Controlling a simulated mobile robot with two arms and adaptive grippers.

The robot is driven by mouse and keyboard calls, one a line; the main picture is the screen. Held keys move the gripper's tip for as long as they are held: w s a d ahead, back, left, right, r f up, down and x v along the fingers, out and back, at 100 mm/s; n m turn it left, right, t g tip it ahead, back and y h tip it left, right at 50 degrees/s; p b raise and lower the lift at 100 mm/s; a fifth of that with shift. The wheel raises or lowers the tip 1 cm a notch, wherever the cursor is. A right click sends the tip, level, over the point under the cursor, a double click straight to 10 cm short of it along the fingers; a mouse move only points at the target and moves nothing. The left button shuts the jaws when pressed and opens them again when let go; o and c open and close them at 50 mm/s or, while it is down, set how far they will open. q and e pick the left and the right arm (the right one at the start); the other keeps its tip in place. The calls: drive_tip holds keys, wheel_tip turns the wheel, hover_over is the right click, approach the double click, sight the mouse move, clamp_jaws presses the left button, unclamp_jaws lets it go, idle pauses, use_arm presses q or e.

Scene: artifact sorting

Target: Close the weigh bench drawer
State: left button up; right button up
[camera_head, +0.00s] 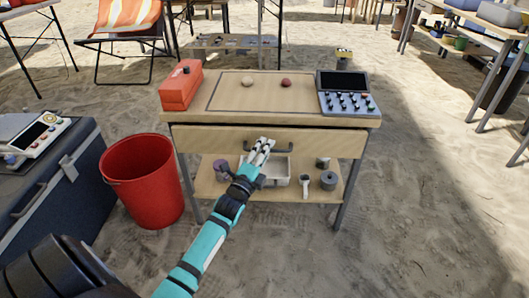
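The weigh bench (290,119) stands ahead with a wooden top. Its drawer (325,143) has a pale wooden front, and a thin dark gap shows between the front's upper edge and the bench top. The front looks slightly out, though how far is hard to tell. A dark bar handle (285,148) is on the drawer front. My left gripper (264,145) reaches up to the drawer front at the left part of the handle and overlaps it in the view. Its fingers look close together, but whether they hold the handle is unclear. My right gripper is out of view.
An orange case (181,88), two small round stones and a grey control panel (346,95) sit on the bench top. A lower shelf (270,192) holds a white tray and small vessels. A red bucket (145,180) and a dark blue chest (50,190) stand left. Sand at right is clear.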

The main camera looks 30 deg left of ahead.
use_arm(q)
clamp_jaws()
idle(0.4)
drive_tip(key=w+a, duration=0.1)
drive_tip(key=w+a+b, duration=0.1)
drive_tip(key=w, duration=0.1)
drive_tip(key=shift+f, duration=0.1)
drive_tip(key=shift+w+a, duration=0.15)
drive_tip(key=shift+w, duration=0.15)
unclamp_jaws()
